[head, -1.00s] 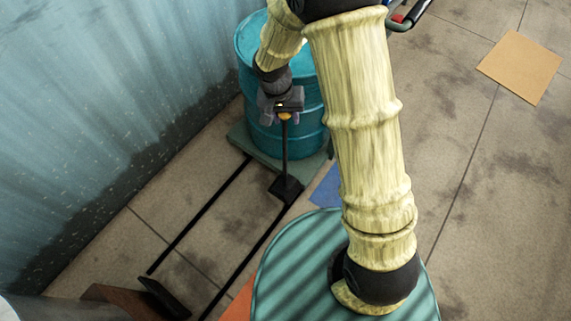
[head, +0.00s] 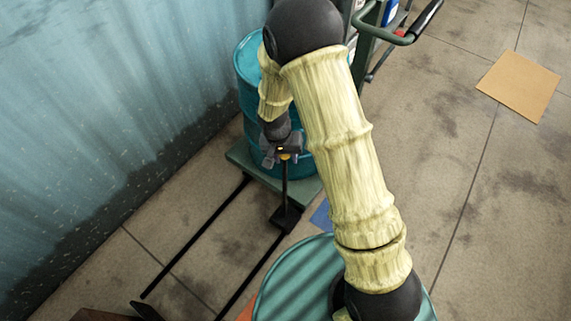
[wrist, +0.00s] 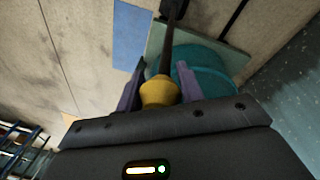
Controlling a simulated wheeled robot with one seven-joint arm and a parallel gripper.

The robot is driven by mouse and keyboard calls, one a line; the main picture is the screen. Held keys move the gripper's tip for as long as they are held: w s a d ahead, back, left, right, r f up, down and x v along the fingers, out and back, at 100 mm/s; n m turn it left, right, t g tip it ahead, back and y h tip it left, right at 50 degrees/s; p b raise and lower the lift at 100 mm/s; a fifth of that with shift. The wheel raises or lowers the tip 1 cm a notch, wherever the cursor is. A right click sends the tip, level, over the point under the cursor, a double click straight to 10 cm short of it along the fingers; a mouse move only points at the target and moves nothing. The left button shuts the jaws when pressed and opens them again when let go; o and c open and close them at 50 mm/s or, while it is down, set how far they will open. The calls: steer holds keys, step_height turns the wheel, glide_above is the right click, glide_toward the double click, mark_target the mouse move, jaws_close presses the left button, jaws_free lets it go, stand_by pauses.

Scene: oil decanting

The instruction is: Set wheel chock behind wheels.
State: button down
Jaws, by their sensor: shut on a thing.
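The wheel chock (head: 286,218) is a black block at the foot of a thin dark upright rod with a yellow grip. My gripper (head: 281,152) is shut on this grip, seen between the two fingers (wrist: 160,75) in the wrist view. The chock appears at or near floor level by the near right part of the trolley's green platform (head: 243,160); I cannot tell whether it touches the floor. The rod and part of the chock (wrist: 172,8) also show in the wrist view. The trolley's wheels are hidden.
A teal drum (head: 248,85) stands on the platform, close to the corrugated wall (head: 110,90). Dark rails (head: 195,235) run along the floor. A second teal drum top (head: 290,280) is in front. A tan sheet (head: 518,86) lies on open floor at right.

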mark_target(286, 165)
steer(key=shift+f+b, duration=0.7)
steer(key=shift+f, duration=1.45)
steer(key=shift+f, duration=0.15)
steer(key=c, duration=0.9)
jaws_free()
steer(key=r+p, duration=0.1)
steer(key=r, duration=0.3)
steer(key=a+r+p, duration=0.1)
steer(key=r, duration=0.3)
steer(key=s+r+p, duration=0.1)
steer(key=r, duration=0.3)
steer(key=shift+a+p, duration=0.35)
steer(key=shift+a, duration=0.05)
